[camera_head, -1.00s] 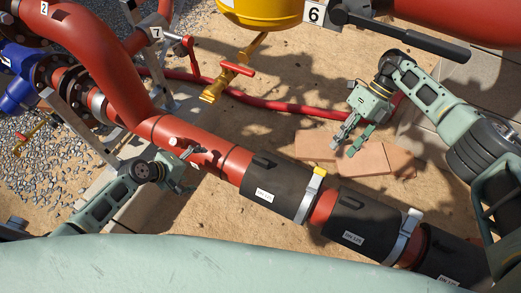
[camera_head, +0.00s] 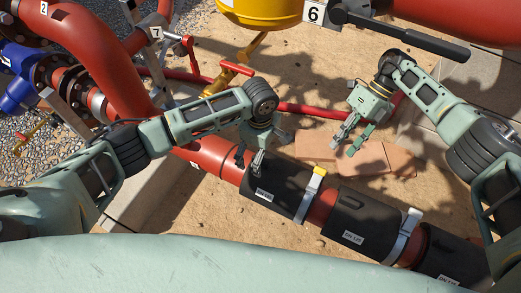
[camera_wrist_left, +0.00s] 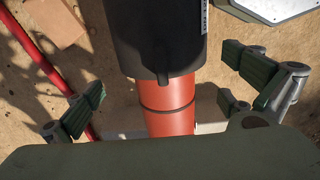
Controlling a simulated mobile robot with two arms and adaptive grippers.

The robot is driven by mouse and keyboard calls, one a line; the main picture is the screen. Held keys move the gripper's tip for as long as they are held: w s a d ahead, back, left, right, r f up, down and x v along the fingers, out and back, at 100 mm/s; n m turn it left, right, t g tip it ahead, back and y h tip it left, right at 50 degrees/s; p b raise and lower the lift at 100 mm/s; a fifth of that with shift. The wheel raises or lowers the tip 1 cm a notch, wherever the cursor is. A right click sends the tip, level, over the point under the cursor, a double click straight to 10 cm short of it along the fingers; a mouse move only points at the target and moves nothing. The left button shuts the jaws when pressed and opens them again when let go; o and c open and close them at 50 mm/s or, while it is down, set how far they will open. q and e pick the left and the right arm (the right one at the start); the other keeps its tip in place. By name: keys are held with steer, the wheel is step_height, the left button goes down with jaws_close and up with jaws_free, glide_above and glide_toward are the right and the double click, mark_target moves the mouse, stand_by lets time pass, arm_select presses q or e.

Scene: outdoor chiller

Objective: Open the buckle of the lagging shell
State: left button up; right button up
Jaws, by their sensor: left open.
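A black lagging shell (camera_head: 290,180) is wrapped around the red pipe. A pale strap (camera_head: 306,200) with a yellow-topped buckle (camera_head: 319,171) runs across its right end. My left gripper (camera_head: 268,150) is over the shell's left end and hides part of it, apart from the buckle. In the left wrist view the open fingers (camera_wrist_left: 170,95) are spread either side of the red pipe (camera_wrist_left: 168,110), with the shell (camera_wrist_left: 155,35) above; the buckle is not seen there. My right gripper (camera_head: 354,135) hangs open and empty above the brown slabs.
A second shell (camera_head: 355,222) with its own strap (camera_head: 404,233) is further right along the pipe. Brown slabs (camera_head: 385,157) lie on the sand behind the pipe.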

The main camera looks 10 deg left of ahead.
mark_target(321, 168)
arm_select(q)
step_height(321, 168, down, 8)
steer(key=shift+r, duration=0.2)
stand_by(0.3)
steer(key=c, duration=1.5)
arm_select(e)
steer(key=shift+o, duration=0.4)
steer(key=shift+s+r, duration=0.1)
arm_select(q)
steer(key=shift+o, duration=0.2)
arm_select(e)
steer(key=shift+o, duration=0.6)
steer(key=shift+a, duration=0.15)
arm_select(q)
steer(key=shift+s+a, duration=0.1)
steer(key=shift+s+f, duration=0.1)
arm_select(e)
steer(key=s+a+f+n+h, duration=0.1)
steer(key=f+n, duration=0.1)
steer(key=s+a+f+n+t+h, duration=0.1)
steer(key=s+f+n, duration=0.1)
steer(key=f+n, duration=0.1)
steer(key=s+a+f+n+h, duration=0.1)
steer(key=s+a+f+n, duration=0.1)
steer(key=f+n, duration=0.1)
steer(key=shift+t, duration=0.3)
